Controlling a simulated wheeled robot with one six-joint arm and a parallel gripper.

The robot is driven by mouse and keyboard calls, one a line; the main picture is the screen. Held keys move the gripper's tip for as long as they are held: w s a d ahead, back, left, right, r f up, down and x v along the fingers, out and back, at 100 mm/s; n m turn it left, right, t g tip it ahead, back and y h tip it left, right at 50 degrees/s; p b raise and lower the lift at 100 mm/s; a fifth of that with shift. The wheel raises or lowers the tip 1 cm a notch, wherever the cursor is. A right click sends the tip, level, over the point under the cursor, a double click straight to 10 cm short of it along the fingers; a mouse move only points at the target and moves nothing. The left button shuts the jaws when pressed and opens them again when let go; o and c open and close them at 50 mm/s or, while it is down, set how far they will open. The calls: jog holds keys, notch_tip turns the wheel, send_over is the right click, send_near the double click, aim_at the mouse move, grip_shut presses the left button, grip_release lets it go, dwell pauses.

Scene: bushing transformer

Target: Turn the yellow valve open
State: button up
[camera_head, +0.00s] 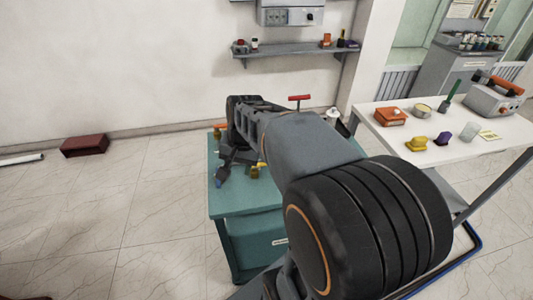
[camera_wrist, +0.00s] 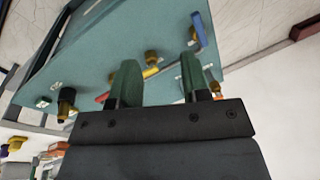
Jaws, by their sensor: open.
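The yellow valve has a yellow lever (camera_wrist: 151,72) beside a brass fitting (camera_wrist: 151,57), on the teal bench top. In the wrist view it lies between my two green fingers, seen past their tips. It also shows small in the head view (camera_head: 255,172), partly behind my arm. My gripper (camera_wrist: 158,62) is open and holds nothing. In the wrist view the fingers stand on either side of the lever; I cannot tell how far above it they are, or whether they touch it.
Near the yellow valve are a blue lever (camera_wrist: 199,32), a red lever (camera_wrist: 103,97) and a dark-and-brass fitting (camera_wrist: 66,100). The teal bench (camera_head: 245,203) is partly hidden by my arm. A white table (camera_head: 470,155) with several objects stands right. Floor at left is mostly clear.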

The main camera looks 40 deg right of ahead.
jog(key=w+d+r+m+y+p, duration=0.1)
jog(key=w+d+m, duration=0.3)
jog(key=d+m, duration=0.3)
jog(key=m+y+p, duration=0.2)
jog(key=m, duration=0.5)
send_near(263, 165)
jog(key=x, duration=0.3)
jog(key=d+p+x, duration=0.1)
jog(key=x, duration=0.3)
jog(key=shift+w+d+f, duration=0.1)
jog(key=shift+w+f, duration=0.05)
jog(key=shift+f, duration=0.4)
grip_shut()
